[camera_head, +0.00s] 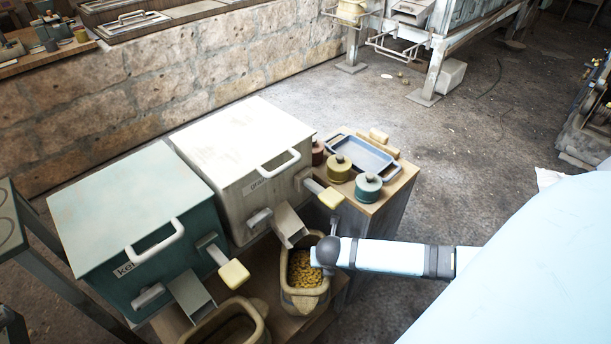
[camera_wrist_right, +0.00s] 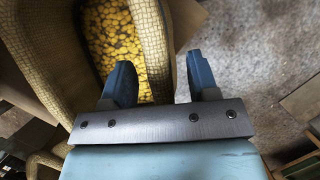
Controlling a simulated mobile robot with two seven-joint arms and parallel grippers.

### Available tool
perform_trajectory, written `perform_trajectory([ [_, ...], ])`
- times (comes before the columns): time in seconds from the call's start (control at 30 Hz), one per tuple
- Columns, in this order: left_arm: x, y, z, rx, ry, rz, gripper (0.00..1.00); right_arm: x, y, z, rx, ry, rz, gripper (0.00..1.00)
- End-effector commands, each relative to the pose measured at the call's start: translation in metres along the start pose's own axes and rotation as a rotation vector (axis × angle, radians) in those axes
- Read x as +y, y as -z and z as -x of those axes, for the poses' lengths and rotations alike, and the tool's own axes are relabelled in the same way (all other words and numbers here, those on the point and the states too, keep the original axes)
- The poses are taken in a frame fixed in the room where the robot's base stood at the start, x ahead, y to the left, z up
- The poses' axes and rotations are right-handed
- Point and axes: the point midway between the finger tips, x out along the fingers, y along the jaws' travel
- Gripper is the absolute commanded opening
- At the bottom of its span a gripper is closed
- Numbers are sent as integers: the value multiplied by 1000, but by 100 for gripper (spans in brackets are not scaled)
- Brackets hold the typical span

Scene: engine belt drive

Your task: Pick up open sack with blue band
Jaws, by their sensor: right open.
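An open tan sack (camera_head: 294,299) filled with yellow grains stands under the cream bin's chute; I cannot make out a blue band on it. A second open sack (camera_head: 262,330) stands at the bottom edge, partly cut off. My right gripper (camera_head: 318,264) is at the right rim of the grain-filled sack. In the right wrist view my right gripper (camera_wrist_right: 160,82) is open, with its blue fingers on either side of the woven rim of the sack (camera_wrist_right: 152,35). I cannot tell whether they touch it. My left gripper is not in view.
The cream bin (camera_head: 225,150) and teal bin (camera_head: 130,210) stand behind the sacks, with chutes and yellow-ended levers jutting out. A side stand (camera_head: 392,195) holds a blue tray (camera_head: 362,155) and several small round containers. Open floor (camera_head: 450,140) lies to the right.

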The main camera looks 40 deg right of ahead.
Motion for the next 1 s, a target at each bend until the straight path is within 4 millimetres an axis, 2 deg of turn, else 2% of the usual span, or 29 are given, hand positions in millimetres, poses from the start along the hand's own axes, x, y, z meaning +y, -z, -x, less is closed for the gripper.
perform_trajectory([
  [0.73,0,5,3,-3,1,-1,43,0,2,-4,0,0,0,54],
  [0.77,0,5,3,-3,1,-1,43,0,2,-4,0,0,0,52],
  [0.9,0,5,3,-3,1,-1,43,0,2,-4,0,0,0,20],
  [1.0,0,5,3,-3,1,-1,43,0,2,-4,0,0,0,0],
])
